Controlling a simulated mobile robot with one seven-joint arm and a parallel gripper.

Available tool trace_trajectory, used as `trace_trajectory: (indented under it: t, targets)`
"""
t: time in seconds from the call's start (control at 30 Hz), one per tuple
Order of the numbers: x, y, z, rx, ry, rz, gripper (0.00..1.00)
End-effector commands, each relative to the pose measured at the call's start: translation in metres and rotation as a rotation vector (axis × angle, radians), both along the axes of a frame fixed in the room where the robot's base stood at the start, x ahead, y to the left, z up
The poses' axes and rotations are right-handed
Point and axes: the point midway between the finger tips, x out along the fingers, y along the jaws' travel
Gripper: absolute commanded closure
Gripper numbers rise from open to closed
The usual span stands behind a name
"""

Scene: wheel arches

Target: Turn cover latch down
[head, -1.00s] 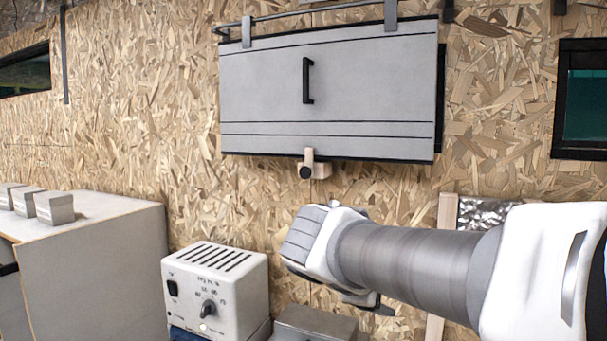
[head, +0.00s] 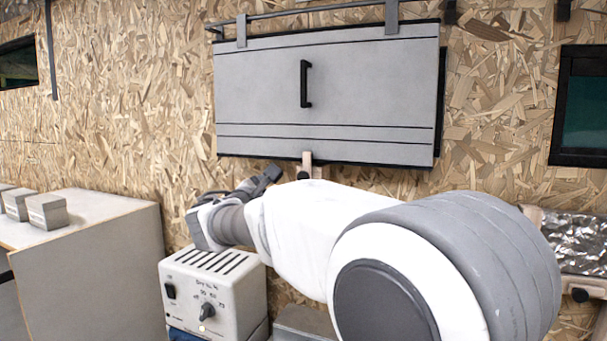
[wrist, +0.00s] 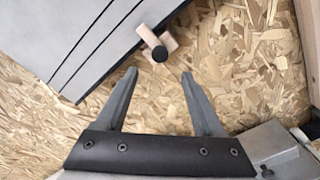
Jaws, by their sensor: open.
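The grey cover (head: 325,95) hangs flat on the chipboard wall, with a black handle and dark lines across it. The cover latch is a small pale wooden piece (head: 307,158) at the cover's bottom edge; my arm hides its lower part in the head view. In the wrist view the latch (wrist: 151,36) shows with a dark round knob (wrist: 160,53), its upper end over the cover's edge. My gripper (wrist: 158,76) is open and empty, its two fingers apart and the knob beyond the tips. In the head view my gripper (head: 268,176) is left of the latch, below the cover.
A white box with a dial and vents (head: 213,290) stands below my arm. A grey cabinet (head: 95,260) with several small blocks is at the left. A foil-covered panel (head: 585,240) is at the right. A rail (head: 310,12) runs above the cover.

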Motion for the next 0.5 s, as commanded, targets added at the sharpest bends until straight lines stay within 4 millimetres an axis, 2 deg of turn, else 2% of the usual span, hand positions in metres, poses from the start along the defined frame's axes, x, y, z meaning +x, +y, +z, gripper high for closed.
trace_trajectory:
  t: [0.03,0.3,0.5]
  targets:
    - [0.012,-0.005,0.002,-0.001,0.001,-0.002,0.31]
    - [0.065,-0.028,0.003,0.001,0.001,-0.003,0.31]
    - [0.091,-0.038,0.002,0.001,0.0,-0.001,0.31]
